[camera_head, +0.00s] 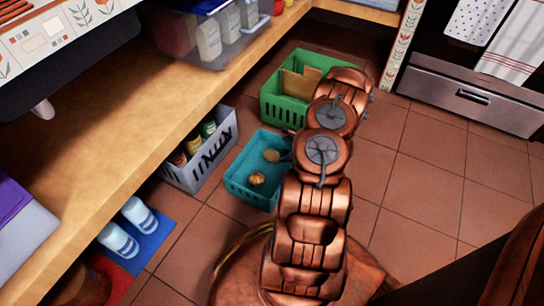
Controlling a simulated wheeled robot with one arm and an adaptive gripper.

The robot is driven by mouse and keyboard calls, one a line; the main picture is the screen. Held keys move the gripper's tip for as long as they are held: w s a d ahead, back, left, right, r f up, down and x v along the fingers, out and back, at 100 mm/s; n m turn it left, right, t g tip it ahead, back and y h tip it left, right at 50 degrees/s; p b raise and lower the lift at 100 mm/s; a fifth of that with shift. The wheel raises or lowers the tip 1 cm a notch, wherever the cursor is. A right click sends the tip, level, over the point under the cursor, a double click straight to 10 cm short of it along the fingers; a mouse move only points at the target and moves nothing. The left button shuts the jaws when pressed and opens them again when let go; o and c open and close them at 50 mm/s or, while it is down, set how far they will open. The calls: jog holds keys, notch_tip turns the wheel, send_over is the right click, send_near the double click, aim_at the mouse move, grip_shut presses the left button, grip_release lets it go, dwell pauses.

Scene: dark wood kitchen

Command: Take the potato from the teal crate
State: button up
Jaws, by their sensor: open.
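The teal crate (238,189) stands on the tiled floor, just left of my copper-coloured arm. Two small roundish things lie inside it. The one toward the back is a plain tan-brown lump (272,155) that looks like the potato. The one nearer the front is a shinier golden-yellow thing (257,179), perhaps an onion. My arm rises from the bottom of the picture and passes over the crate's right side, hiding part of it. My gripper does not show; the arm links hide its place.
A green crate (268,104) with cardboard-brown contents stands behind the teal one. A grey crate (205,164) with bottles stands to its left, beside the wooden counter (110,135). Blue-and-white bottles (118,241) stand below the counter. The floor (425,165) to the right is clear, up to the oven (465,93).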

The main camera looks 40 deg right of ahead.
aim_at(275, 153)
jog(key=b+x, duration=0.1)
jog(key=x, duration=0.1)
jog(key=b+x, duration=0.2)
jog(key=x, duration=0.1)
jog(key=shift+w+a+f, duration=0.1)
jog(key=shift+a+f, duration=0.1)
jog(key=shift+a, duration=0.1)
jog(key=shift+w+a+f, duration=0.15)
jog(key=shift+w+f, duration=0.2)
jog(key=shift+w, duration=0.05)
jog(key=c, duration=1.4)
